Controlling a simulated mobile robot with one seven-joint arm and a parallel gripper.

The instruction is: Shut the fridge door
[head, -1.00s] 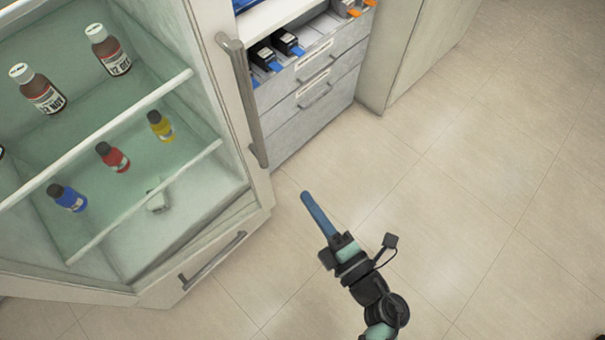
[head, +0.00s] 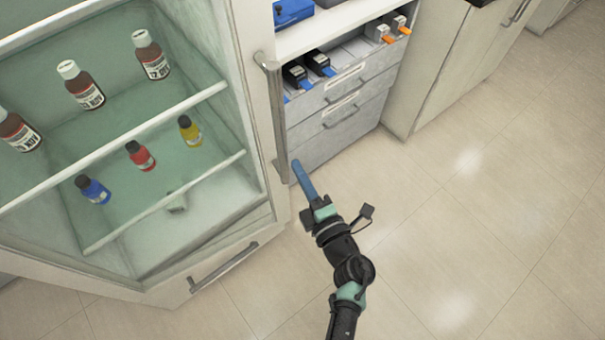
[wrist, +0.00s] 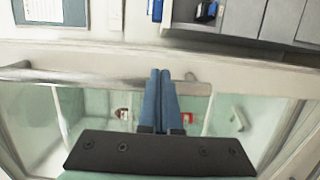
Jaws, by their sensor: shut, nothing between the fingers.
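The fridge (head: 160,295) fills the left of the head view, with bottles on its shelves. Its pale door frame and long grey vertical handle (head: 272,110) are on its right side; I cannot tell how far the door stands open. My gripper (head: 302,175) is shut and empty, its blue fingers pointing at the lower end of the handle. In the wrist view, the shut fingers (wrist: 160,95) overlap the handle bar (wrist: 90,76), with greenish panels behind it. Whether they touch it is unclear.
A grey drawer unit (head: 345,125) with black and orange-tipped items stands just right of the handle. A pale cabinet (head: 430,75) stands beyond it. A lower fridge compartment has its own handle (head: 223,268). The tiled floor at right is clear.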

